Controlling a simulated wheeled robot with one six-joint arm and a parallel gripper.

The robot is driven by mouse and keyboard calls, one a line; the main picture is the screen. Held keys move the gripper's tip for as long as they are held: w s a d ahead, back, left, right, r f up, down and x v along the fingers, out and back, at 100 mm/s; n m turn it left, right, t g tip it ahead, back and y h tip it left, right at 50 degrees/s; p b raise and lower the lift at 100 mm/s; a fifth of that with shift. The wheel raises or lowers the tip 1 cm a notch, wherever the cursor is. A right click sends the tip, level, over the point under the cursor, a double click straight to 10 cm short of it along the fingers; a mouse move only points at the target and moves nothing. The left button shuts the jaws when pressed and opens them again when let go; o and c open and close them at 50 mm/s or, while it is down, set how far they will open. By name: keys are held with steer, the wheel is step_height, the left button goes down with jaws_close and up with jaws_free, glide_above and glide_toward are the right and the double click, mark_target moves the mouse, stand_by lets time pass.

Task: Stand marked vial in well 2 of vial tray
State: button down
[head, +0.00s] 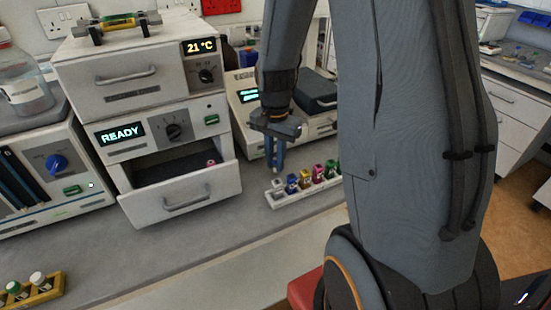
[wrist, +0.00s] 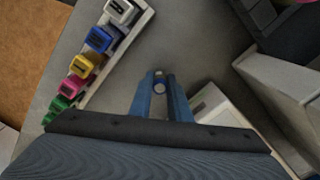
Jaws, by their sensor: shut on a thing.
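My gripper (head: 277,160) points down above the bench, just behind the vial tray (head: 303,191). Its blue fingers also show in the wrist view (wrist: 160,90), shut on a small pale, round-topped thing (wrist: 159,86). That thing looks like a vial, but its marking cannot be read. The white tray also shows in the wrist view (wrist: 127,41), left of the fingers and apart from them. Which well is number 2 cannot be read.
An open drawer (head: 185,205) under the READY panel juts out left of my gripper, with a small pink thing (head: 211,163) inside. A yellow rack (head: 45,290) with capped vials stands at the lower left. A bench instrument (head: 243,100) stands behind my gripper. Bench before the drawer is clear.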

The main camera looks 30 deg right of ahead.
steer(key=shift+f, duration=0.2)
steer(key=c, duration=1.7)
jaws_free()
steer(key=shift+o, duration=0.2)
steer(key=shift+r, duration=0.1)
